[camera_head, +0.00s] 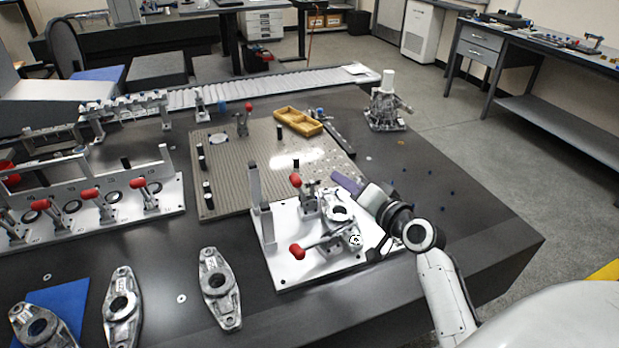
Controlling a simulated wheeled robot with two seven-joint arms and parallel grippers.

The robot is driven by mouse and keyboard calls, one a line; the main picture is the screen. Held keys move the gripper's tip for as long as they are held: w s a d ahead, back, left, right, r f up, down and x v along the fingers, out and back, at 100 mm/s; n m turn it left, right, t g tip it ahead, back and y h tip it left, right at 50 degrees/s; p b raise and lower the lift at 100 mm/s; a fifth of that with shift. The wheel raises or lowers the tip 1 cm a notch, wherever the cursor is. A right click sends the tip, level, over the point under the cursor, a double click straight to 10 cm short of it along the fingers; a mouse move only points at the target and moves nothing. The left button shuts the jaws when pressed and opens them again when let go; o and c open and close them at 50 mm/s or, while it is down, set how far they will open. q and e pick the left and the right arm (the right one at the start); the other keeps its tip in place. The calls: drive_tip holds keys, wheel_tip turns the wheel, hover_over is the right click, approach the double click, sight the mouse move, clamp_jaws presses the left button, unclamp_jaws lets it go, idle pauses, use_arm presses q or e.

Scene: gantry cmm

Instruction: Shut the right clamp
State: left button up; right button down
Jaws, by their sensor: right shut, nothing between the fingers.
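A white fixture plate (290,268) stands near the middle of the black table and holds a grey metal casting (338,214). Two toggle clamps with red grips sit on the plate. The far clamp's grip (296,180) is beside a dark post, with its bracket at the casting's far side. The near clamp's grip (297,251) is at the plate's left, its lever slanting up to the right. I cannot tell which one is the right clamp. My right gripper (345,184) is shut and empty, over the casting's far right side, apart from the red grips. My left gripper is out of view.
A perforated plate (235,185) with a yellow tray (298,121) lies behind the fixture. A rack with several red-handled clamps (155,203) stands at left. Loose castings (219,288) lie in front. The table's right side is mostly clear.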

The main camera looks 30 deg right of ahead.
hover_over(300, 188)
drive_tip(key=s+d, duration=0.2)
drive_tip(key=d, duration=0.3)
drive_tip(key=f, duration=0.1)
drive_tip(key=shift+w+a+f, duration=0.2)
drive_tip(key=shift+a+f, duration=0.55)
drive_tip(key=shift+w+a+f, duration=0.15)
drive_tip(key=shift+a+f, duration=0.6)
